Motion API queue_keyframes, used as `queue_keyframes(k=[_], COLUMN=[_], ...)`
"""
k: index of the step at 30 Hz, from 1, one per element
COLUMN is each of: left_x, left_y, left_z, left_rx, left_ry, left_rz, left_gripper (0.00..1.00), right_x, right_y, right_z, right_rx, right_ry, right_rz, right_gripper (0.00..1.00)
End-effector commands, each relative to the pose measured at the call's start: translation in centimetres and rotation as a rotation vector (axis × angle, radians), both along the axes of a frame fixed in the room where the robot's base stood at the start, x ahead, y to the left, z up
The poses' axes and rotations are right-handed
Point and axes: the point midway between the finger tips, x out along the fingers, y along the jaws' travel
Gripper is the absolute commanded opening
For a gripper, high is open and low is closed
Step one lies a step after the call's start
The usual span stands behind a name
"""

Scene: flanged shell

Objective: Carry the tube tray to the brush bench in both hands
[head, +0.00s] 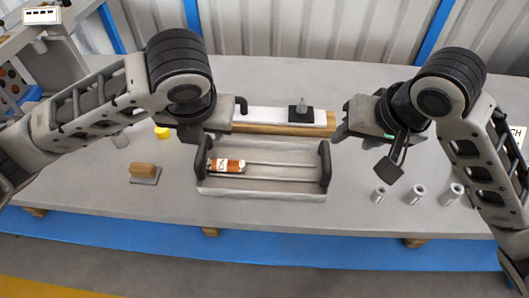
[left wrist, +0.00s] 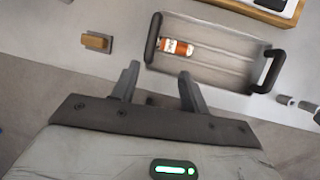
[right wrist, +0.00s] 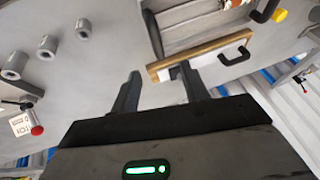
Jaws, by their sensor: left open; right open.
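The tube tray (head: 262,195) is a grey open tray on the bench, with a black upright handle at each end. An orange-brown labelled tube (head: 226,166) lies inside its left end. My left gripper (head: 238,108) is open and empty, above and behind the left handle (head: 203,157). In the left wrist view that handle (left wrist: 153,38) is beyond the fingertips (left wrist: 158,80). My right gripper (head: 347,122) is open and empty, above and right of the right handle (head: 325,165). In the right wrist view its fingers (right wrist: 157,74) are apart from the tray (right wrist: 190,36).
A wood-topped block (head: 143,171) and a yellow cap (head: 161,132) sit left. Several grey cylinders, one here (head: 416,195), stand right. The bench front (head: 260,215) is clear.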

Motion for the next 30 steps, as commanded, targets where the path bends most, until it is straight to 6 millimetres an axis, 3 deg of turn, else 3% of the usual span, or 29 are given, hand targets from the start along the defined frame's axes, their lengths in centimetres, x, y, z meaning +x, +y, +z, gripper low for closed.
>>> queue_keyframes(k=[3,14,30], left_x=[0.1,0.1,2.1], left_y=[0.9,0.9,1.9], left_z=[0.8,0.6,-4.7], left_rx=[0.063,0.064,0.062], left_ry=[0.005,0.007,0.016], left_rz=[-0.034,-0.038,-0.031], left_gripper=[0.45,0.45,0.45], right_x=[-0.1,0.0,2.1], right_y=[-0.4,-0.4,0.6], right_z=[0.6,0.4,-4.8], right_rx=[-0.02,-0.021,-0.021], right_ry=[0.007,0.01,0.013], right_rz=[-0.011,-0.013,-0.014], right_gripper=[0.45,0.45,0.45])
